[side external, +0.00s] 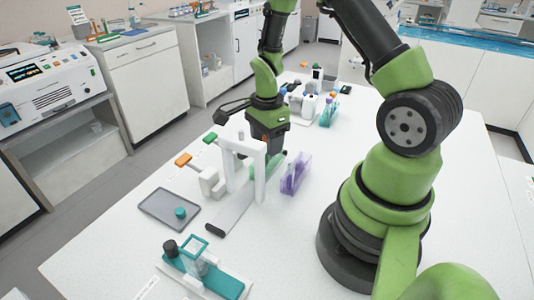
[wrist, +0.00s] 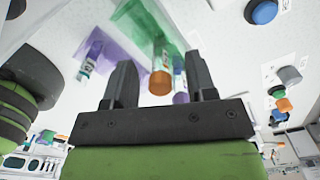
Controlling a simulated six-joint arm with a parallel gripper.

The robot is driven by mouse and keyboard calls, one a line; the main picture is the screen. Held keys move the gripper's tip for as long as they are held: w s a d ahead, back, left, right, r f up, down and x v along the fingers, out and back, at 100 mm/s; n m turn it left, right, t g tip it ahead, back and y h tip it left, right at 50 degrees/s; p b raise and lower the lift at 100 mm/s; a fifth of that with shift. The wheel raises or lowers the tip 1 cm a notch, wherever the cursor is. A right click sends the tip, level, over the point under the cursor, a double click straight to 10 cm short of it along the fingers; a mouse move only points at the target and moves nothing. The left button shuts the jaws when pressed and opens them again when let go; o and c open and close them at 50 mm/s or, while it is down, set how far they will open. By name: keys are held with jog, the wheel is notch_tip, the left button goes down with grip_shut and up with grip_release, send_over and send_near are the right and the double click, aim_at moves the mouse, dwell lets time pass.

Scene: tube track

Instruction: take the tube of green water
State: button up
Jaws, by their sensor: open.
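My gripper (side external: 268,148) is open and points down over the table, behind the white arch stand. In the wrist view its two fingers (wrist: 158,68) stand apart. A tube with an orange cap (wrist: 160,82) shows between them, its cap towards me. I cannot tell whether the fingers touch it. A second tube with a purple cap (wrist: 180,98) shows just right of it, near the right finger. A green rack (wrist: 133,18) lies behind these tubes; it also shows under my gripper in the side view (side external: 279,163). The colour of the water in these tubes is too small to tell.
A purple rack (side external: 296,173) with a tube stands right of the green one. The white arch stand (side external: 243,165) rises close by my gripper. A grey tray (side external: 165,208) and a teal rack (side external: 205,272) lie nearer the camera.

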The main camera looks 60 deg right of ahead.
jog(key=c, duration=0.8)
jog(key=shift+c, duration=0.2)
jog(key=shift+r, duration=0.15)
notch_tip(320, 180, up, 10)
jog(key=shift+f, duration=0.1)
